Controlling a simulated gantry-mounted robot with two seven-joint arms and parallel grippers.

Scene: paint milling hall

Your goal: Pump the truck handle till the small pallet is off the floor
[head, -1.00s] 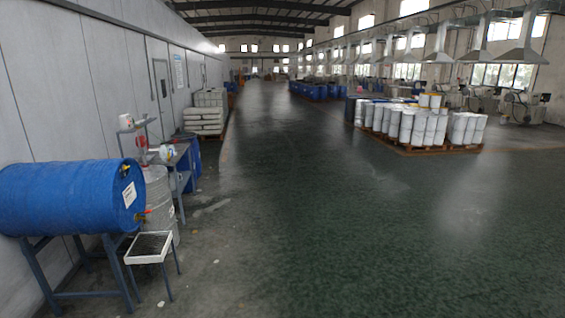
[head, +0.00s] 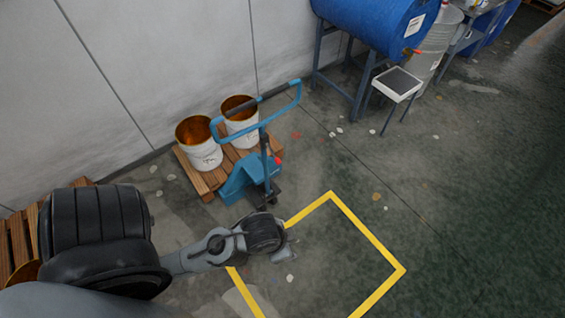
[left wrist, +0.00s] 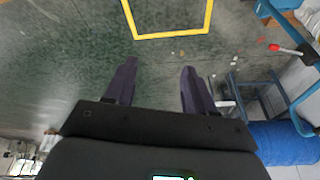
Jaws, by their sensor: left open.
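The blue pallet truck (head: 247,178) stands by the wall, left of centre in the head view. Its loop handle (head: 294,101) is raised on a blue shaft; a red lever shows below. The small wooden pallet (head: 208,181) carries two open white buckets. The truck's body is at the pallet's near side; its forks are hidden, and I cannot tell any gap under the pallet. My left gripper (head: 284,255) is over the floor in front of the truck, apart from the handle. In the left wrist view it (left wrist: 160,84) is open and empty, with the handle (left wrist: 296,108) at right.
A yellow floor outline (head: 372,235) lies in front of the truck. The blue drum (head: 375,25) on its stand and a small tray table (head: 397,84) are at upper right. Another pallet (head: 20,235) is at the left edge. Floor at right is clear.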

